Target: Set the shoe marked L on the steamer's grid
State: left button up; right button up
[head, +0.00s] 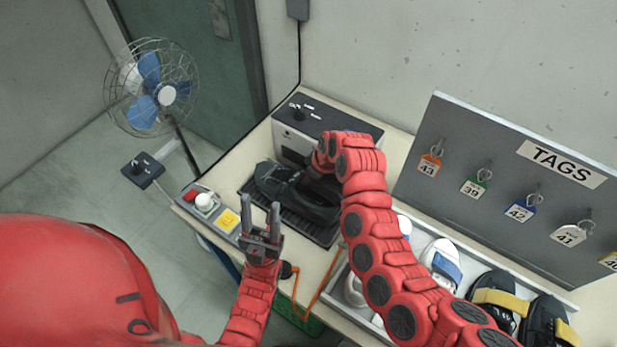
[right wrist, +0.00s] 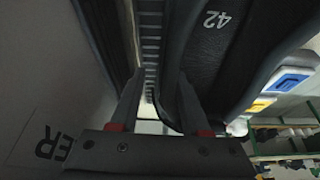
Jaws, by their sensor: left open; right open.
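A black shoe (head: 300,198) lies on the dark grid (head: 322,237) in front of the grey steamer box (head: 292,148). In the right wrist view the shoe (right wrist: 222,65) shows a white 42 inside; I see no L mark. My right gripper (right wrist: 155,85) is open close beside the shoe, one finger overlapping its edge in the picture; I cannot tell whether they touch. In the head view my right arm hides part of the shoe and steamer. My left gripper (head: 261,215) is open and empty, in front of the grid near the control panel.
A control panel (head: 228,220) with a red button and white knob sits left of the grid. A tray (head: 343,300) of white and black strapped shoes stands at the right, below a tags board (head: 500,190). A fan (head: 152,88) stands beyond the bench's left side.

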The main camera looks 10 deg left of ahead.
jog(key=shift+d+r+b, duration=0.2)
jog(key=shift+r+b, duration=0.15)
jog(key=shift+r, duration=0.2)
jog(key=b+v, duration=0.2)
jog(key=v, duration=0.5)
jog(key=shift+r+b, duration=0.15)
jog(key=shift+b, duration=0.25)
jog(key=p+v, duration=0.7)
jog(key=v, duration=0.2)
jog(key=shift+s, duration=0.2)
